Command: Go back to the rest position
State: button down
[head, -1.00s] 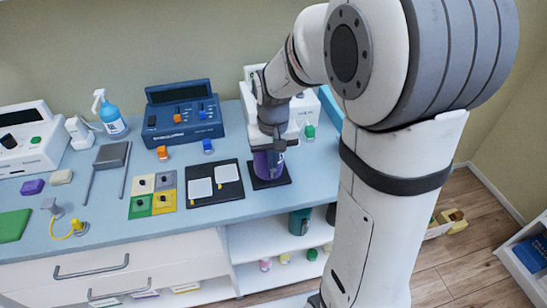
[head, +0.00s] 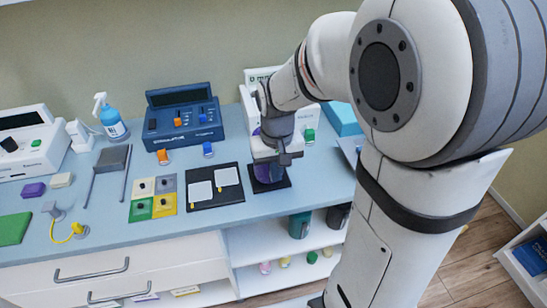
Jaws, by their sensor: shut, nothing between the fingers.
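My gripper (head: 276,154) is over the right part of the blue counter (head: 110,218), just above and in front of a purple bottle (head: 266,172). The bottle stands on a small black mat (head: 284,184) and is partly hidden by my gripper. The fingers are shut with nothing between them. I cannot tell from this view whether they touch the bottle.
A blue device (head: 184,117) with orange and blue plugs in front stands behind. A black mat with two white pads (head: 200,190) lies left of the bottle. A spray bottle (head: 112,122) stands at the back left. A shelf (head: 270,250) is below the counter.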

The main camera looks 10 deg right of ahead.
jog(key=shift+s+r, duration=0.2)
jog(key=shift+s, duration=0.25)
dwell(0.3)
jog(key=s+d+r+t, duration=0.2)
jog(key=s+r, duration=0.4)
jog(key=s, duration=0.4)
jog(key=shift+s+d+r+t, duration=0.2)
jog(key=shift+r+t, duration=0.1)
jog(key=shift+t, duration=0.1)
